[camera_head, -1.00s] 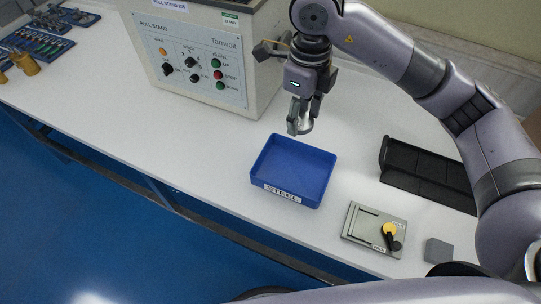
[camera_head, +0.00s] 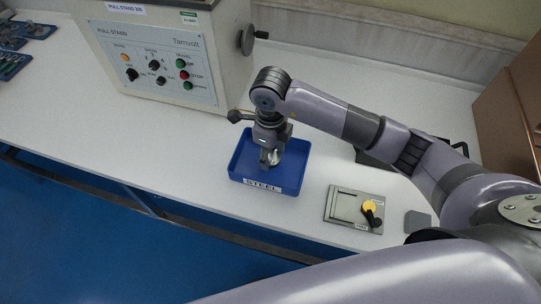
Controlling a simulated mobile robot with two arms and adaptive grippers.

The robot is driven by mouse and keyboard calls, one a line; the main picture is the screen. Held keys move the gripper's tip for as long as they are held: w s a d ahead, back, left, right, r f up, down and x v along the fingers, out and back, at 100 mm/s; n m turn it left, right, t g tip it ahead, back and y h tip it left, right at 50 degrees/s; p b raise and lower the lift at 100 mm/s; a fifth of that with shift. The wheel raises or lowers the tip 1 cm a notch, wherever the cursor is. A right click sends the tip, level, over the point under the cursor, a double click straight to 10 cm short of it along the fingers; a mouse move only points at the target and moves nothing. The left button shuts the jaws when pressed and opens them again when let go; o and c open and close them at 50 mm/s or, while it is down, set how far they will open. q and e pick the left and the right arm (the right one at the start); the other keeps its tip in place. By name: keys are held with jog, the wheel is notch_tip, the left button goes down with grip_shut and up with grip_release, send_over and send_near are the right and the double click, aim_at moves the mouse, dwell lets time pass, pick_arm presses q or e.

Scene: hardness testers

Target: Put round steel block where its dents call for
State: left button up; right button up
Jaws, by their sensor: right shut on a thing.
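The round steel block (camera_head: 271,158) is a small shiny grey piece held at the tips of my right gripper (camera_head: 268,156). The gripper is shut on it and points down over the blue tray (camera_head: 237,165), whose front label reads STEEL. The block is over or inside the tray; I cannot tell if it touches the floor of it. Any dents on the block are too small to see. My left gripper is not in view.
A Tamvolt pull stand (camera_head: 165,65) with a control panel stands behind and left of the tray. A grey plate with a yellow-and-black knob (camera_head: 370,208) and a small grey block (camera_head: 417,221) lie to the right. A black rack (camera_head: 369,157) is partly hidden by my right arm.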

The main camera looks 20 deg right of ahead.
aim_at(271, 157)
notch_tip(271, 157, down, 2)
jog(key=shift+f, duration=0.15)
jog(key=shift+f, duration=0.1)
jog(key=shift+f, duration=0.15)
jog(key=o, duration=1.4)
jog(key=shift+r, duration=0.2)
notch_tip(271, 157, up, 12)
jog(key=shift+b, duration=0.85)
